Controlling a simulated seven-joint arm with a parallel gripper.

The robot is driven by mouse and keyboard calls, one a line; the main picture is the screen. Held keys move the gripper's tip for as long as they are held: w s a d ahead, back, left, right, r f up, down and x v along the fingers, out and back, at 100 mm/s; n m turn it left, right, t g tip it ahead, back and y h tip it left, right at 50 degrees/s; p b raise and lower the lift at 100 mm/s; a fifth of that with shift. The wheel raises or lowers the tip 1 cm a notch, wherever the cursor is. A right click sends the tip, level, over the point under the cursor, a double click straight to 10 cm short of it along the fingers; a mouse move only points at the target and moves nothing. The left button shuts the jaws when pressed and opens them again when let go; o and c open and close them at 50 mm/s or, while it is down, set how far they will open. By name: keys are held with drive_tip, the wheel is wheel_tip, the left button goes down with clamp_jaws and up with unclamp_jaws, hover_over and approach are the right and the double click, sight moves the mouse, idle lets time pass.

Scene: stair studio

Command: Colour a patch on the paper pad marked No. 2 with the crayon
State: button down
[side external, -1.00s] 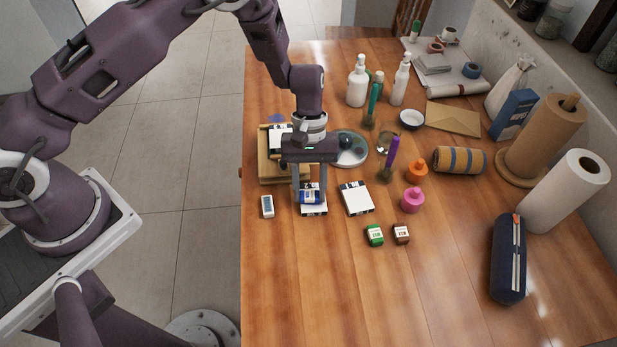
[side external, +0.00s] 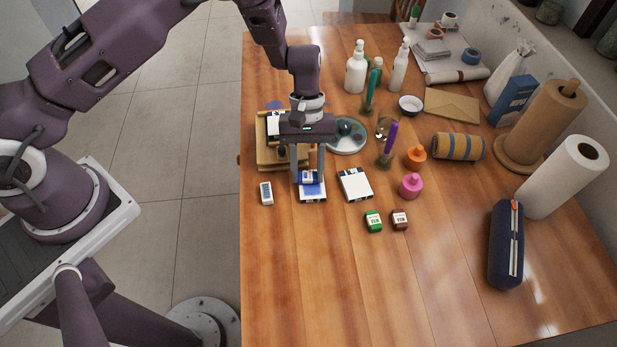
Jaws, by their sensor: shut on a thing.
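My gripper (side external: 308,179) is shut on a blue crayon (side external: 308,176), a short block with a pale label. It holds the crayon low over a small white paper pad (side external: 306,199). A blue patch (side external: 313,189) shows on that pad, just in front of the crayon. Whether the crayon touches the paper, I cannot tell. A second white pad (side external: 355,185) with a dark edge lies to the right and looks blank. A third pad (side external: 276,128) sits on a wooden stand at the back left, partly hidden by my gripper. The pad numbers are too small to read.
Green (side external: 373,221) and brown (side external: 399,219) blocks lie in front of the second pad. A white eraser-like block (side external: 266,193) lies left. The wooden stand (side external: 268,160) and a round dish (side external: 347,147) stand behind. Pink (side external: 411,187) and orange (side external: 416,157) bottles stand right.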

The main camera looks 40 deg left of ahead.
drive_tip(key=shift+w+a, duration=0.4)
drive_tip(key=shift+w, duration=0.15)
drive_tip(key=shift+s+d, duration=2.4)
drive_tip(key=shift+w+a, duration=2.2)
drive_tip(key=shift+w, duration=0.1)
drive_tip(key=shift+w+a+r, duration=0.1)
drive_tip(key=shift+w, duration=0.05)
wheel_tip(320, 180, up, 8)
